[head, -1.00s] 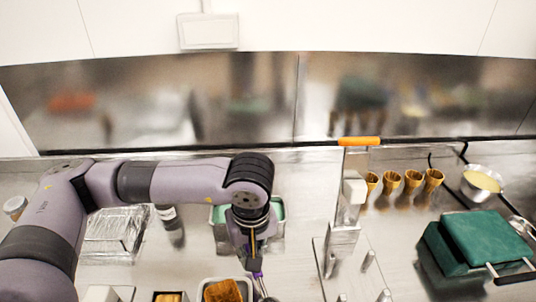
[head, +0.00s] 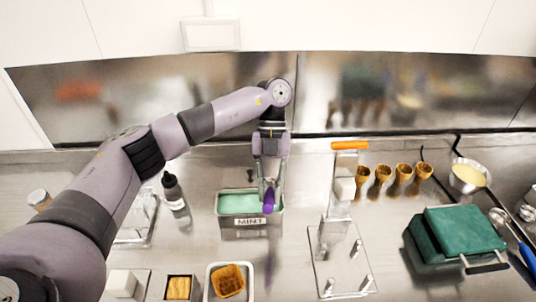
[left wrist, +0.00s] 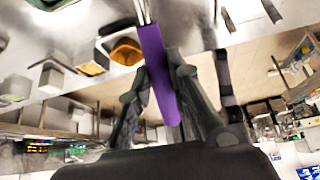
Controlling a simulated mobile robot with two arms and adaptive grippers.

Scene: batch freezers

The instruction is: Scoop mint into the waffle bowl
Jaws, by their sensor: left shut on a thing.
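My left gripper (head: 269,188) is shut on the purple handle of a scoop (head: 268,203). It is over the right part of the metal tub labelled MINT (head: 250,222), which holds pale green ice cream (head: 236,203). In the left wrist view the purple handle (left wrist: 158,65) runs between the fingers (left wrist: 160,88), with a metal shaft beyond it. The scoop's head is not clearly seen. The brown waffle bowl (head: 228,281) sits in a white tray (head: 213,294) at the front, apart from the gripper. It also shows in the left wrist view (left wrist: 127,52). My right gripper is not in view.
A clear stand with an orange-handled part (head: 350,145) is right of the tub. Several waffle cones (head: 381,175) stand behind it, near a metal bowl (head: 469,177). A green-lidded box (head: 460,234) and blue-handled tool (head: 527,255) are at right. A dark bottle (head: 173,192) is left.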

